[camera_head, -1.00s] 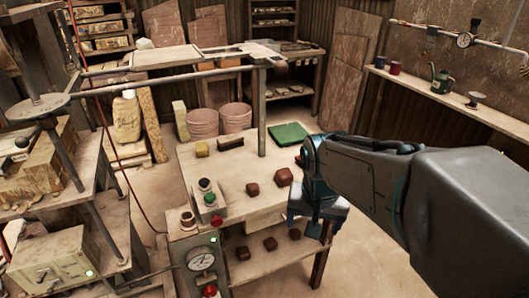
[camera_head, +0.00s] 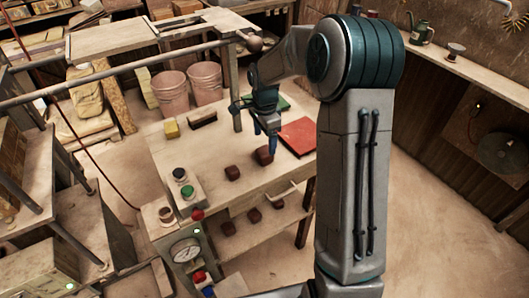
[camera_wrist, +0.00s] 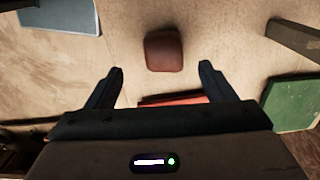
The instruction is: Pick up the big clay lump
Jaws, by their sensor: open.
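The big clay lump (camera_head: 264,155) is a reddish-brown rounded block on the wooden table, left of a red mat. A smaller lump (camera_head: 232,172) lies to its left and nearer the front. My gripper (camera_head: 265,128) points down above the big lump. In the wrist view one reddish-brown lump (camera_wrist: 164,52) lies centred beyond my open fingers (camera_wrist: 161,71), apart from them. I take it for the big one. Nothing is between the fingers. My gripper hides part of the mats.
The red mat (camera_head: 299,136) and green mat (camera_head: 281,102) lie beside my gripper. A dark bar (camera_head: 202,119) and yellow block (camera_head: 171,129) stand at the back left. A button box (camera_head: 184,188) is at the left. Several lumps lie on the shelf below.

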